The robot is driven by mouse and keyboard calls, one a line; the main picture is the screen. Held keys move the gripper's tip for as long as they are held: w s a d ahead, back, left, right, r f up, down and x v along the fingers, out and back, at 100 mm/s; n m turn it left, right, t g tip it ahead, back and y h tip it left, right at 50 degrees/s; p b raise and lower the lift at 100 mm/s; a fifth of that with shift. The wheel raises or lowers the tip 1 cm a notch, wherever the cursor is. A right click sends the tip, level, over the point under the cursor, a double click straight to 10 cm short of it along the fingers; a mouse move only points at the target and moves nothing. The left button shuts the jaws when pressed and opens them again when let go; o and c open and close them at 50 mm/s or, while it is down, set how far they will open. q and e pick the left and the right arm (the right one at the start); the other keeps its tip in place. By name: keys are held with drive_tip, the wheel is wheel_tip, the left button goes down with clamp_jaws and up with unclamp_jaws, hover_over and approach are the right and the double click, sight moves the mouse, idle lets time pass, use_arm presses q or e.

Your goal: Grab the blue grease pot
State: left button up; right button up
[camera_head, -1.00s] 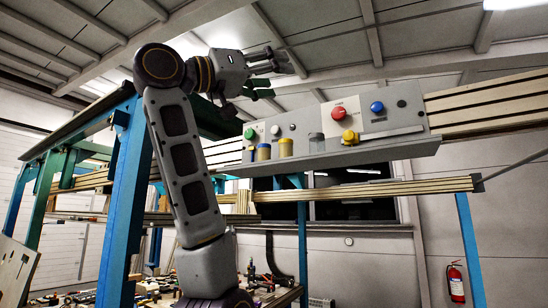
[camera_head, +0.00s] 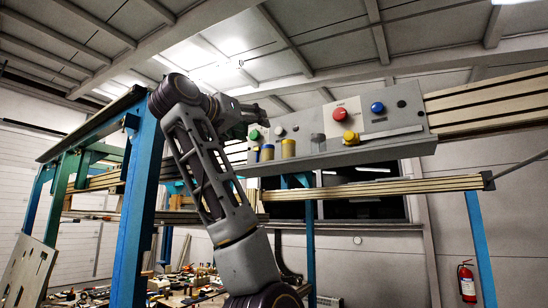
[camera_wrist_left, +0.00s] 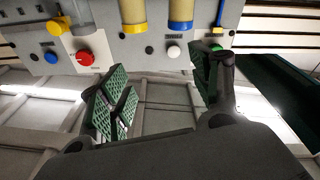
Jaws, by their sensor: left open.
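The blue grease pot (camera_head: 267,152) is a small upright cylinder, part blue and part amber, on the ledge of the grey control panel. In the left wrist view, which is upside down, the pot (camera_wrist_left: 181,14) shows at the top edge, partly cut off. My left gripper (camera_head: 256,113) is up at the panel's left end, above the pot and apart from it. In the left wrist view my left gripper (camera_wrist_left: 161,85) has its green-padded fingers wide apart with nothing between them. My right gripper is not in view.
A yellow pot (camera_head: 288,148) stands close to the right of the blue one, then a grey pot (camera_head: 318,143). A thin blue item (camera_head: 256,154) is just left. Green (camera_head: 254,134), red (camera_head: 340,114) and blue buttons stick out of the panel. A blue post (camera_head: 141,210) stands left.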

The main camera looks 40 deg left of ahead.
sight(265, 148)
use_arm(q)
drive_tip(key=a+f+m, duration=0.1)
drive_tip(key=a+f+g+y, duration=0.1)
drive_tip(key=f, duration=0.1)
drive_tip(key=shift+a+m+g+y, duration=0.15)
drive_tip(key=shift+m+g+y, duration=0.15)
drive_tip(key=shift+m, duration=0.1)
drive_tip(key=p+x, duration=0.2)
drive_tip(key=x, duration=0.5)
drive_tip(key=shift+w+r, duration=0.1)
drive_tip(key=shift+w+a+p, duration=0.1)
drive_tip(key=shift+w+p, duration=0.25)
drive_tip(key=shift+w, duration=0.4)
